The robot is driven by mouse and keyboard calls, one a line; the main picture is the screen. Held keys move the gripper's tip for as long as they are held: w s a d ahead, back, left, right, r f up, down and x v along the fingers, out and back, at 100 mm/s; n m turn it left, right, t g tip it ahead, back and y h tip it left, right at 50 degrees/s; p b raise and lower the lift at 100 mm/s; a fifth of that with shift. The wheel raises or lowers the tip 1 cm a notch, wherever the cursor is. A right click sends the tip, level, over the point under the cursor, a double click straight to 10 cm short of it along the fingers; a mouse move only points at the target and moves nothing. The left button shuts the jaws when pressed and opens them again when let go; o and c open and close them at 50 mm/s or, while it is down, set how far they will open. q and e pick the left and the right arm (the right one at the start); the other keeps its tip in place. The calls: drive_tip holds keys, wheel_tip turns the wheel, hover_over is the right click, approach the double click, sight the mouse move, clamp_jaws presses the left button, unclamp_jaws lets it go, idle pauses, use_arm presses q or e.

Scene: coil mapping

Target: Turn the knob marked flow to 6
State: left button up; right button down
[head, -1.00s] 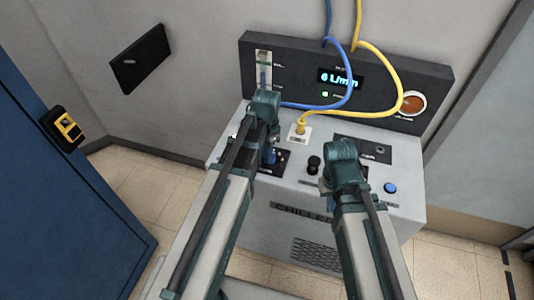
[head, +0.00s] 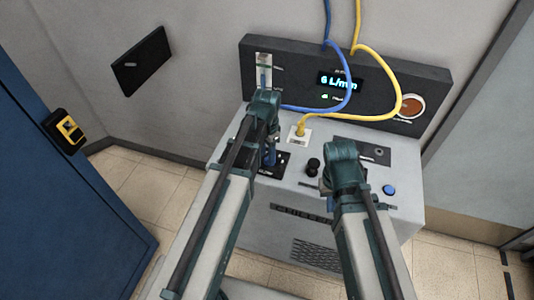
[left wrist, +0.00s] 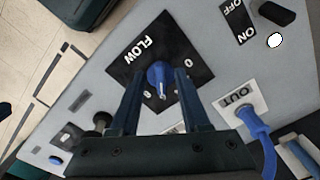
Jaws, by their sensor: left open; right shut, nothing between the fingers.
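The blue flow knob (left wrist: 160,77) sits on a black plate (left wrist: 134,62) marked FLOW in the left wrist view. Its white mark points toward the bottom of that view, near a small numeral I cannot read surely. My left gripper (left wrist: 157,76) is open, one finger on each side of the knob, with gaps showing. In the head view, the knob (head: 268,156) is partly hidden by my left gripper (head: 270,146). The display (head: 339,82) reads 6 L/min. My right gripper (head: 322,186) is shut and empty above the panel's right part, its tips mostly hidden.
A black knob (head: 313,165) stands left of my right gripper. A blue button (head: 389,189) lies to its right. A yellow hose (head: 384,60) and a blue hose (head: 350,70) loop over the panel. An OUT port (left wrist: 239,103) is close by the left gripper.

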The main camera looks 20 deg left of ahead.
sight(267, 159)
use_arm(q)
wheel_tip(267, 159, up, 13)
drive_tip(key=p, duration=1.2)
drive_tip(key=shift+f, duration=0.2)
drive_tip(key=s+d+f+n+y+b, duration=0.1)
drive_tip(key=s+d+f+n+b, duration=0.1)
drive_tip(key=s+d, duration=0.9)
drive_tip(key=s+n, duration=0.1)
drive_tip(key=s, duration=0.1)
drive_tip(key=shift+s+n, duration=0.4)
